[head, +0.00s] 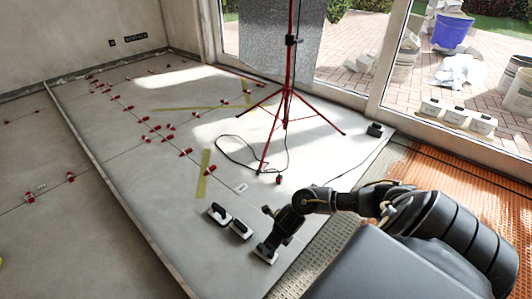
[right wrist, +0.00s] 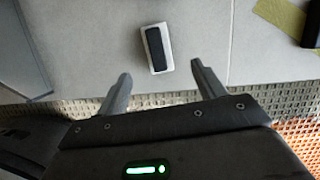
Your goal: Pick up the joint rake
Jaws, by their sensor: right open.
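My right gripper (head: 276,228) is low over the tile floor in the head view. In the right wrist view its two fingers (right wrist: 161,69) are spread apart with nothing between them. A small tool with a white base and a dark top (right wrist: 154,48) lies on the grey tile just beyond the fingertips, apart from them. In the head view a pale, dark-topped tool (head: 265,254) lies close to the gripper, partly hidden by it. Two similar tools (head: 218,213) and (head: 241,230) lie to its left. I cannot tell by shape which one is the joint rake. My left gripper is not in view.
A red tripod (head: 287,95) stands on the tiles behind the tools, with a black cable (head: 232,155) nearby. Red levelling clips (head: 186,152) line the joints. An orange mat (head: 450,185) lies at the right. Open tile lies left of the tools.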

